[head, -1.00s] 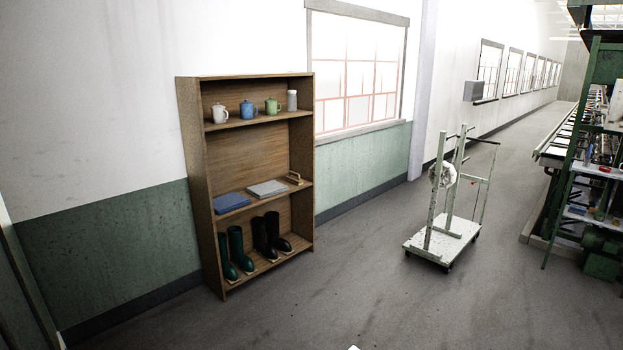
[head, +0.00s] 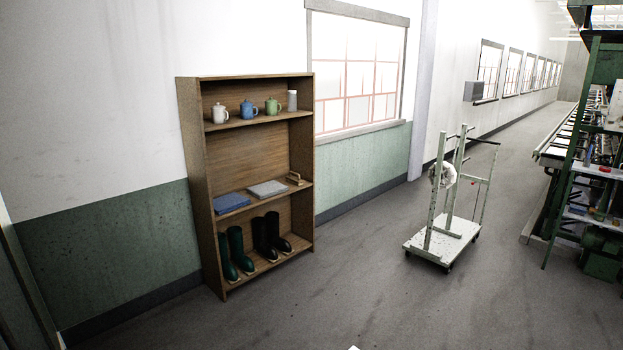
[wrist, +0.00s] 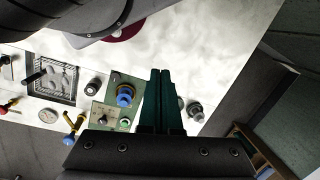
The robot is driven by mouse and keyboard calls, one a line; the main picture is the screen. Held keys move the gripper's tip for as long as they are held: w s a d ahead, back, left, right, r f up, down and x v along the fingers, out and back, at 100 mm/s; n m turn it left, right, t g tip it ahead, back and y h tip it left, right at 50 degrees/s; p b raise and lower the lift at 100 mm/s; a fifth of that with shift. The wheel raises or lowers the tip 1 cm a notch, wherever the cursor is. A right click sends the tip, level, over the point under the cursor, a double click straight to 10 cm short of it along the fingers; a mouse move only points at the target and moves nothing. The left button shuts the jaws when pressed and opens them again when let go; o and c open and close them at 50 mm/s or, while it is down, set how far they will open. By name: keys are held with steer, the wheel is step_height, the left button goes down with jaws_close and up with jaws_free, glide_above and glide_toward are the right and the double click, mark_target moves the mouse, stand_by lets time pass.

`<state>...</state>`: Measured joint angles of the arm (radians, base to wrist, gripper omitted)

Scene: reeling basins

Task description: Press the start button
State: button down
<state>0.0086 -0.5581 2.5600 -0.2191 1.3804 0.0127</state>
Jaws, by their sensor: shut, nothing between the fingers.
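In the wrist view, my gripper (wrist: 160,73) is shut and empty, its two dark green fingers side by side. Left of the fingers is a small green panel (wrist: 111,100) on a pale work surface (wrist: 190,60). A large blue knob or button (wrist: 125,98) stands on the panel. A smaller green round button (wrist: 125,122) is below it, close to the gripper's body. I cannot read which one is the start button. The head view shows neither the panel nor my gripper.
In the wrist view, a dark grey knob (wrist: 195,110) lies right of the fingers, and a dark square grate (wrist: 55,80) is at left. In the head view, a wooden shelf (head: 255,160) stands by the wall, and a wheeled cart (head: 425,248) stands on open floor.

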stand_by(0.7)
steer(key=w+d+f+m+t+y, duration=0.25)
steer(key=w+m+y, duration=0.35)
steer(key=w, duration=0.7)
steer(key=w+d+f+m+t+h, duration=0.1)
steer(key=w+d+f+m+t, duration=0.1)
steer(key=d, duration=0.3)
steer(key=w+d+f+m+t+h, duration=0.1)
steer(key=w+d+f+m+t, duration=0.1)
steer(key=d+m, duration=0.2)
steer(key=w+d+f+m+t+h, duration=0.1)
steer(key=w+d+f+m+t, duration=0.1)
steer(key=d, duration=0.6)
steer(key=shift+w+d+f+m+h, duration=0.2)
steer(key=shift+f+m+h, duration=0.25)
steer(key=shift+m, duration=0.65)
steer(key=shift+f, duration=4.45)
steer(key=shift+f, duration=0.15)
steer(key=shift+a+f, duration=0.1)
steer(key=shift+f, duration=0.15)
